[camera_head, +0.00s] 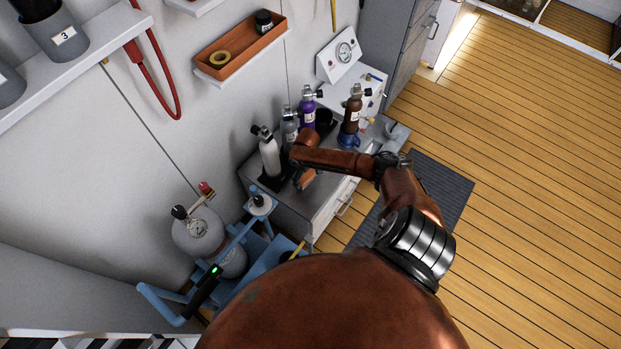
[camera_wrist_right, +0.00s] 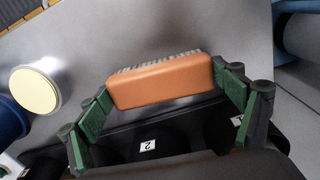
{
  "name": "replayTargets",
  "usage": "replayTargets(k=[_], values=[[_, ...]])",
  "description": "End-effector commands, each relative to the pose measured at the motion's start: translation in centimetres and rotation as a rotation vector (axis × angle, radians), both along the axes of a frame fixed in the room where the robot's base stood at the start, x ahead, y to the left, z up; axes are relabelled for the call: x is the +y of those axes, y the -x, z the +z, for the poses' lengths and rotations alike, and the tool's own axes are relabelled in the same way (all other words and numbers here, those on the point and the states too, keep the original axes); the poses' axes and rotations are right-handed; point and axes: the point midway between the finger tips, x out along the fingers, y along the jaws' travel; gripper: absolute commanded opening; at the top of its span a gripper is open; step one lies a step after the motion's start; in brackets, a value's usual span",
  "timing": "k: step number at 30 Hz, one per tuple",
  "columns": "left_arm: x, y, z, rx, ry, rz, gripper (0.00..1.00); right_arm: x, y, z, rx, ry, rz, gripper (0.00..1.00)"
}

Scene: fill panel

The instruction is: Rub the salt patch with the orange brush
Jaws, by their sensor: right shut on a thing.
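The orange brush (camera_wrist_right: 160,83), a block with pale bristles along its far edge, is held between the green fingers of my right gripper (camera_wrist_right: 161,87) in the right wrist view. The gripper is shut on the brush's two ends. In the head view my right arm reaches over the grey bench (camera_head: 327,204), and the right gripper (camera_head: 303,178) is small and partly hidden by its own wrist. I cannot make out a salt patch in either view. My left gripper is not in view.
A white bottle (camera_head: 270,158), a purple bottle (camera_head: 308,112) and a brown bottle (camera_head: 352,112) stand on the bench close around the gripper. A gauge panel (camera_head: 340,55) is behind. A blue trolley with a grey tank (camera_head: 200,235) stands at the left.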

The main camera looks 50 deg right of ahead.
Motion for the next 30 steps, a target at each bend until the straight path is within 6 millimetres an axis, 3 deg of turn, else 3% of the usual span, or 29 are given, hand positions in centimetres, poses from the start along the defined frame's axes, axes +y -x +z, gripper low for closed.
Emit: replayTargets(k=[7,17,30], values=[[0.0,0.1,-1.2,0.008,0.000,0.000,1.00,0.3,-1.8,-0.4,0.002,-0.002,0.000,0.47],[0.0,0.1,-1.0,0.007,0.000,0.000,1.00,0.3,-1.8,-0.2,0.003,-0.002,0.000,0.47],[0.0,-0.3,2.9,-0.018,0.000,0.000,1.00,0.2,-2.0,3.7,-0.002,-0.001,0.000,0.47]])
